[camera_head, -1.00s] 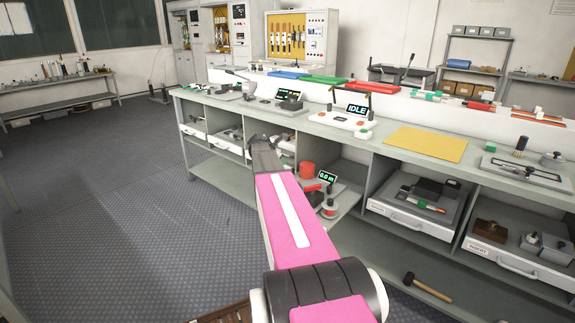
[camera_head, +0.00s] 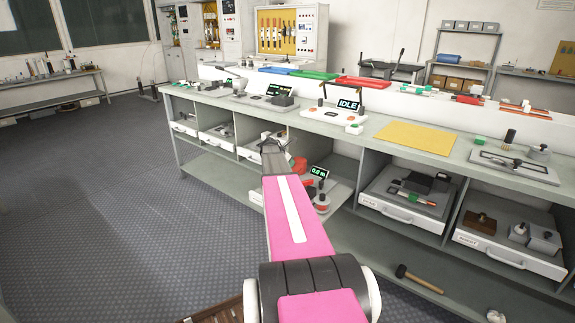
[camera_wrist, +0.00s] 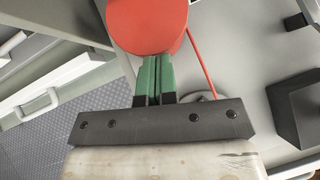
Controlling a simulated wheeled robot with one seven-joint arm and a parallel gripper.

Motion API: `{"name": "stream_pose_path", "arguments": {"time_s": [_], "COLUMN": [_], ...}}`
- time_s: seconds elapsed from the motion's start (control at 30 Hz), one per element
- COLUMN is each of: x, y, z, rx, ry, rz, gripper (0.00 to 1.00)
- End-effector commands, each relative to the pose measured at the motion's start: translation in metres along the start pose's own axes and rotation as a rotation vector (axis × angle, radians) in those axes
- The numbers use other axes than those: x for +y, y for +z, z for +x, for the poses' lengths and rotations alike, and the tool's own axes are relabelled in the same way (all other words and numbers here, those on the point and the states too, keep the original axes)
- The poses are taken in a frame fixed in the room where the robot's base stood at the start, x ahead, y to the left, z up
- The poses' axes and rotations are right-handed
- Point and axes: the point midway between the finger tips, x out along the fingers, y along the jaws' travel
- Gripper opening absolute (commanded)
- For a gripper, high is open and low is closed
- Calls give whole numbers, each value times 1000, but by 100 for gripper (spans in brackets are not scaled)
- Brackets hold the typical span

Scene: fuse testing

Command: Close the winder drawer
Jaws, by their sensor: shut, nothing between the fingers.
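The winder drawer (camera_head: 341,193) is pulled out from under the workbench, right of my forearm in the head view. It carries a red spool (camera_head: 300,167), a small display (camera_head: 319,172) reading about 0.0 m and a smaller red-and-white part. My gripper (camera_head: 289,143) is at the spool's left, partly hidden by my own wrist. In the wrist view its green fingers (camera_wrist: 155,78) are together and empty, with their tips at the edge of the red spool (camera_wrist: 147,25). I cannot tell whether they touch it. The grey drawer surface (camera_wrist: 236,60) shows beyond. The drawer's front is mostly hidden.
Other drawers (camera_head: 402,213) sit under the bench on both sides. A neighbouring white drawer front with a handle (camera_wrist: 40,105) lies left in the wrist view. A mallet (camera_head: 418,279) lies on the lower shelf. The floor (camera_head: 120,210) at left is clear.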

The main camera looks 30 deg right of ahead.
Motion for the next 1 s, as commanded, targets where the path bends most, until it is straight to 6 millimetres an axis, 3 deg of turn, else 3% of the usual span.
{"name": "stream_pose_path", "arguments": {"time_s": [0.47, 1.0], "x": [5, 36], "y": [10, 89], "z": [11, 90], "rx": [-1, 0], "ry": [0, -1], "rz": [0, 2], "gripper": [0, 0]}}
